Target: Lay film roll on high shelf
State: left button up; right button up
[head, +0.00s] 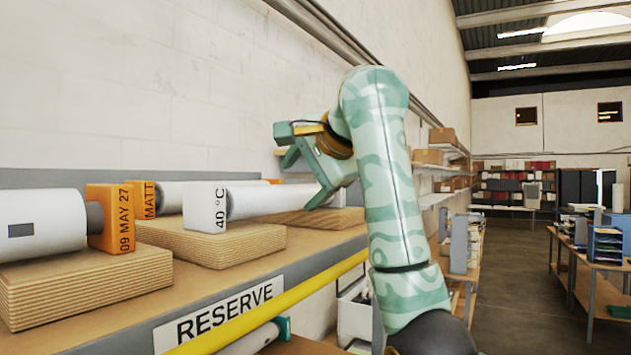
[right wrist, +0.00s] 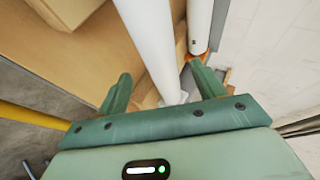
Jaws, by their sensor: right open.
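A white film roll (head: 270,200) with a square white end cap reading "40 °C" lies level on the high shelf (head: 110,335) marked RESERVE. Wooden blocks (head: 215,243) are under it. My right gripper (head: 299,182) is at the roll's far end. In the right wrist view the white roll (right wrist: 150,45) runs between the spread fingers of my right gripper (right wrist: 160,70), with a gap on either side. The fingers are open. Whether the roll's far end fully rests on its block is hidden by the gripper. My left gripper is not in view.
Another white roll (head: 40,222) with an orange cap reading "09 MAY 27" lies at left on a block. A roll with an orange MATT cap (head: 144,200) lies behind. A yellow rail (head: 290,298) runs along the shelf's front, with the wall behind.

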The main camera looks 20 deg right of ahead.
jog(key=b+v, duration=0.4)
jog(key=v, duration=0.2)
jog(key=shift+d, duration=0.1)
